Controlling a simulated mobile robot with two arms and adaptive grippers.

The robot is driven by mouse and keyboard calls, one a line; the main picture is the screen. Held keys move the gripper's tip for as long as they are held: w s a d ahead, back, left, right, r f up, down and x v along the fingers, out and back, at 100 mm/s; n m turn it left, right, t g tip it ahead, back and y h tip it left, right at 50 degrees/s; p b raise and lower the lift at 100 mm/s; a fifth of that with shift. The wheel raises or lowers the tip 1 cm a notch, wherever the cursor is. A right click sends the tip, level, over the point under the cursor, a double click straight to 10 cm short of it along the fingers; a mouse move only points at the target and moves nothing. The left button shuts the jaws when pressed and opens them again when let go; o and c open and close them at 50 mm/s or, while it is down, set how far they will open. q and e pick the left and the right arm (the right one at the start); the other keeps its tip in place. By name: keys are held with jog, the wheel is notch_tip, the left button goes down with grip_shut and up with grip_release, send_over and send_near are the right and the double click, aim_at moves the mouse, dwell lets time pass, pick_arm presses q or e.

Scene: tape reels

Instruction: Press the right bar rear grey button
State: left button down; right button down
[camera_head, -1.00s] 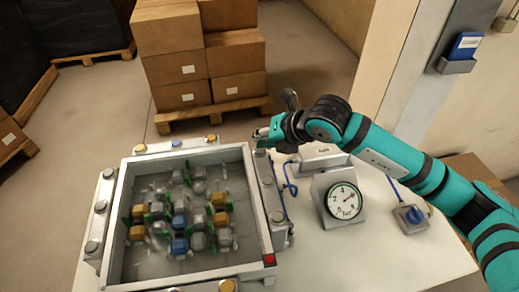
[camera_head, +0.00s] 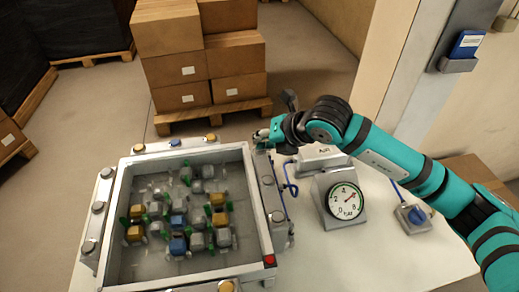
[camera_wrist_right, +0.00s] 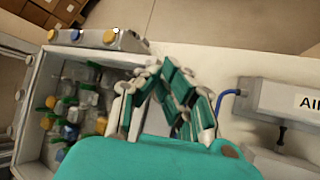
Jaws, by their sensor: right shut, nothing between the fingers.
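The right bar (camera_head: 273,199) runs along the right side of a grey-framed tray (camera_head: 124,200). Two grey buttons show on it, a middle one (camera_head: 267,181) and a front one (camera_head: 278,216). My right gripper (camera_head: 261,136) is over the rear end of this bar, with its fingers shut and empty. It covers the spot of the rear grey button, so I cannot tell whether the fingertips touch it. In the right wrist view the closed fingers (camera_wrist_right: 162,72) stand beside the tray and hide most of the bar. My left gripper is not in view.
The rear bar carries yellow and blue buttons (camera_head: 176,143). Small grey, yellow and blue blocks (camera_head: 178,222) lie in the tray.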

dwell(0.3)
jog(key=shift+r, duration=0.75)
jog(key=shift+p, duration=0.3)
jog(key=shift+r+p, duration=1)
jog(key=shift+r, duration=1.55)
